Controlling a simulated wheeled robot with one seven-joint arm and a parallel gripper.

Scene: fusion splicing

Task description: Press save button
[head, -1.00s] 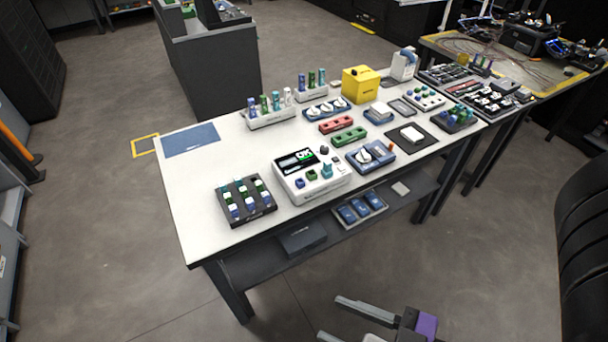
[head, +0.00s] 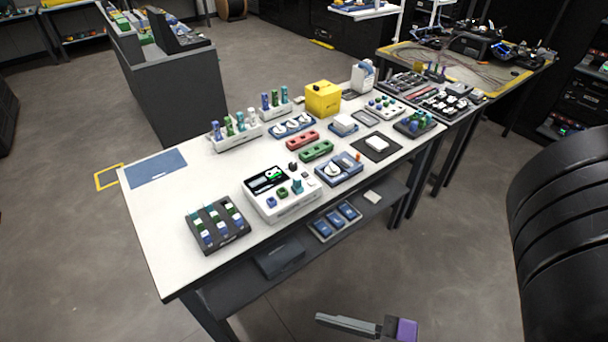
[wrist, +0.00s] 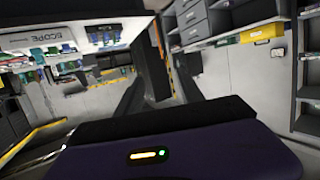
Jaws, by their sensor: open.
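A white splicer-like unit (head: 283,205) stands near the front edge of the white table. Its dark screen (head: 267,179) shows a green patch. Small blue, green, teal and dark pieces stand on its top, and I cannot tell which part is the save button. My gripper (head: 330,324) is at the bottom of the head view, low in front of the table and well apart from the unit. One grey finger and a purple part show; the rest is cut off by the frame. It is open, with nothing seen in it. In the wrist view the unit cannot be made out.
A dark rack of colored vials (head: 218,228) sits left of the unit, and a blue device with a white dial (head: 338,171) sits right. A yellow box (head: 322,98) stands behind. A lower shelf holds blue items (head: 337,219). The floor before the table is clear.

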